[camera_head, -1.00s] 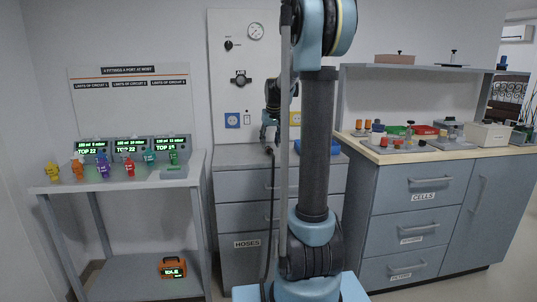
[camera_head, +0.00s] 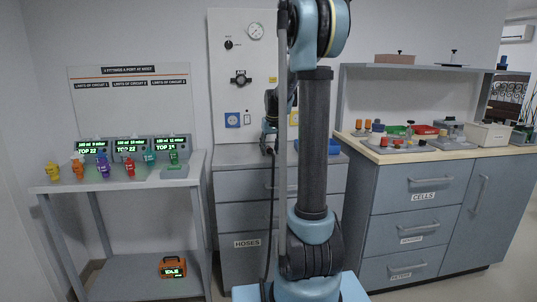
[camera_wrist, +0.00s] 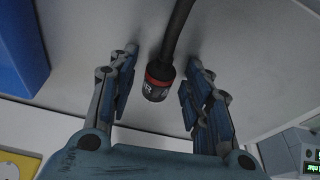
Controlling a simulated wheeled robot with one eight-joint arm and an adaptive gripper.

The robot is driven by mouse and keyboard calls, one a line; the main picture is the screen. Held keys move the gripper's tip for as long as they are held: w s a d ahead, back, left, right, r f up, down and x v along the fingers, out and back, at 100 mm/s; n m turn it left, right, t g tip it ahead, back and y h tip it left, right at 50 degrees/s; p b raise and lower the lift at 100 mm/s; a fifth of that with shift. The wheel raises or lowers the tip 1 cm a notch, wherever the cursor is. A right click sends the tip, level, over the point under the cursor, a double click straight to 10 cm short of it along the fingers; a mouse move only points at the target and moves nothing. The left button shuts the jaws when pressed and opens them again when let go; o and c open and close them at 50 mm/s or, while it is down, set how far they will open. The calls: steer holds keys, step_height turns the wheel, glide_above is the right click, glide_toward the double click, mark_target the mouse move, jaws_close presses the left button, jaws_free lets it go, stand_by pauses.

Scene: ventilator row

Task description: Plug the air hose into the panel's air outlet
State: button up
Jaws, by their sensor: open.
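The air hose (camera_wrist: 178,30) shows in the wrist view as a dark tube ending in a black connector (camera_wrist: 158,82) with a red band and pale lettering. The connector lies between the fingers of my gripper (camera_wrist: 163,58), with a gap on each side. My gripper is open and does not hold it. In the head view my gripper (camera_head: 267,143) is low over the drawer cabinet's top, partly hidden by my arm. The white panel (camera_head: 225,62) stands behind, with a dark fitting (camera_head: 240,78) that looks like the air outlet; its label is too small to read.
The drawer cabinet (camera_head: 240,215) carries a HOSES label. A blue tray (camera_wrist: 18,50) lies beside the gripper. A gauge (camera_head: 256,31) is high on the panel.

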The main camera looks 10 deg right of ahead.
jaws_close()
steer(key=shift+r, duration=0.15)
steer(key=shift+r, duration=1.35)
